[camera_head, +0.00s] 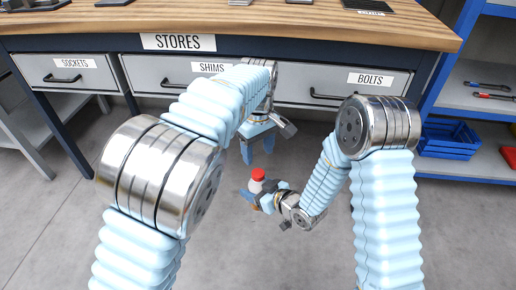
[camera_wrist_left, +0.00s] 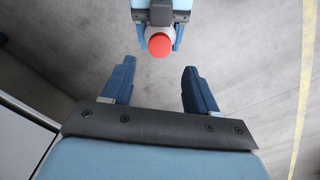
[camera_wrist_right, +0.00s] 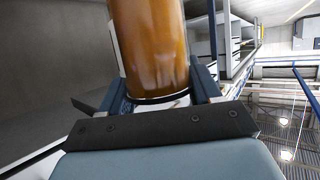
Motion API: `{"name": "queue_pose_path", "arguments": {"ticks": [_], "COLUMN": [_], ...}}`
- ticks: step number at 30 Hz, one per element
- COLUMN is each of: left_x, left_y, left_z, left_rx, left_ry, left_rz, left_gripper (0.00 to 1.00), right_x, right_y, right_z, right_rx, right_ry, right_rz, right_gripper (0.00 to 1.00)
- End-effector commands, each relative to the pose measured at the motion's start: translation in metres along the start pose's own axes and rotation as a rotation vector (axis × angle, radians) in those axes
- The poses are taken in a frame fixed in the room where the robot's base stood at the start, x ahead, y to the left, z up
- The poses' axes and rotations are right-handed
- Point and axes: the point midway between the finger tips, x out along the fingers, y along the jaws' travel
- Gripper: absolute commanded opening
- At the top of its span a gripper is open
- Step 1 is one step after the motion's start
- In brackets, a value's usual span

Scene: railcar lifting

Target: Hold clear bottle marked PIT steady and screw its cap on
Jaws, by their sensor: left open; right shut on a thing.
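A small bottle (camera_head: 256,186) with a red cap (camera_head: 258,174) at its top is in my right gripper (camera_head: 262,196), above the floor. My right gripper is shut on it. In the right wrist view the bottle (camera_wrist_right: 152,45) fills the space between the fingers as an amber-brown cylinder with a pale band low down; no PIT mark is readable. My left gripper (camera_head: 257,146) is open and empty, above the cap in the head view. In the left wrist view the red cap (camera_wrist_left: 159,45) lies just beyond the open fingertips. How tightly the cap sits cannot be told.
A wooden-topped workbench (camera_head: 250,18) with drawers marked SOCKETS, SHIMS and BOLTS stands behind the grippers. A blue shelf unit with a blue crate (camera_head: 450,141) is at the right. The grey floor around the bottle is clear.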

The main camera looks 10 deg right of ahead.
Motion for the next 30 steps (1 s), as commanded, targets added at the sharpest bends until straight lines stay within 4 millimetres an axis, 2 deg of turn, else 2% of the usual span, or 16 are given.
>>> {"name": "queue_pose_path", "arguments": {"ticks": [11,14,24,30], "left_x": [0.003,0.012,0.063,0.078], "left_y": [0.0,0.0,0.0,0.0], "left_z": [0.0,0.0,0.0,0.0], "left_rx": [-0.005,-0.005,-0.005,-0.003], "left_ry": [0.0,-0.001,0.0,0.0], "left_rz": [0.0,-0.001,-0.002,-0.001], "left_gripper": [0.58,0.58,0.58,0.58], "right_x": [0.0,0.0,0.0,0.0], "right_y": [0.0,0.0,0.0,0.0], "right_z": [0.0,0.0,-0.001,-0.001], "right_rx": [0.0,0.0,0.0,0.0], "right_ry": [0.001,0.001,0.001,0.001], "right_rz": [0.0,0.0,0.0,0.0], "right_gripper": [0.0,0.0,0.0,0.0]}}
